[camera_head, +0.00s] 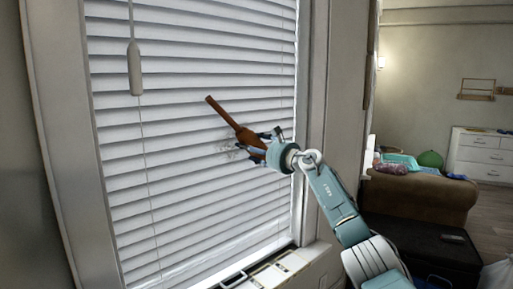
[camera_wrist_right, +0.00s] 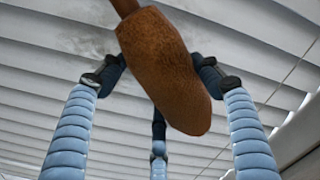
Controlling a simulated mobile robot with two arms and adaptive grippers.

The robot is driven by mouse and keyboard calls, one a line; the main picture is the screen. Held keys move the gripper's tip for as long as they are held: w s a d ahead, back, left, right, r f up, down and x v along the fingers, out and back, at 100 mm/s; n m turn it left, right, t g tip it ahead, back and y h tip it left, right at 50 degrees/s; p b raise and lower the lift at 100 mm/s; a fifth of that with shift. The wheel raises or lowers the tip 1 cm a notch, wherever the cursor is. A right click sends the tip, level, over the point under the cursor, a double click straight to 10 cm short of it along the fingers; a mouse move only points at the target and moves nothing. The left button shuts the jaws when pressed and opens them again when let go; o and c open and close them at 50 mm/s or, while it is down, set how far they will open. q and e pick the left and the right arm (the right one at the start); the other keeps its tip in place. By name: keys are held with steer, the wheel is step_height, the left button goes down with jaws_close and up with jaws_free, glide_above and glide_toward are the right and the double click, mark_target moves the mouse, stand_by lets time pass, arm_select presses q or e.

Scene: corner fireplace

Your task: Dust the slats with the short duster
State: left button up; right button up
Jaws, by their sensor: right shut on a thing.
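White slats (camera_head: 165,112) of a closed blind fill the window in the head view, and they also show behind the gripper in the right wrist view (camera_wrist_right: 40,70). A grey dusty patch (camera_head: 229,152) shows on the slats beside the gripper. My right gripper (camera_head: 262,141) is shut on the brown duster (camera_head: 224,112), its fingers around the thick part. The duster's thin part points up and left across the slats. In the wrist view the thick rough brown part (camera_wrist_right: 168,75) sits between the blue fingers. I cannot tell whether the duster touches the slats. My left gripper is not in view.
A white pull cord weight (camera_head: 135,68) hangs before the blind at upper left. The window frame (camera_head: 312,120) borders it on the right. A pale sill with a dark handle (camera_head: 233,280) lies below. A brown sofa (camera_head: 415,193) and white drawers (camera_head: 482,157) stand farther right.

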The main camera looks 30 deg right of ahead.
mark_target(219, 150)
steer(key=shift+s+a+r+p, duration=0.1)
steer(key=shift+s+a+p, duration=0.1)
steer(key=shift+a+p, duration=1.05)
steer(key=a, duration=0.1)
steer(key=a+p, duration=0.1)
steer(key=shift+s+a+r+p, duration=0.1)
steer(key=shift+s+a+p, duration=0.05)
steer(key=shift+a+p, duration=0.15)
steer(key=shift+s+a+p, duration=0.1)
steer(key=shift+a+p, duration=0.75)
steer(key=shift+p, duration=0.2)
steer(key=shift+a, duration=0.25)
steer(key=a+p, duration=0.1)
steer(key=p, duration=0.2)
steer(key=a+p, duration=0.1)
steer(key=p, duration=0.2)
steer(key=shift+s+a, duration=0.2)
steer(key=shift+a, duration=0.2)
steer(key=shift+s+a+p, duration=0.1)
steer(key=shift+a+p, duration=0.35)
steer(key=shift+p, duration=0.2)
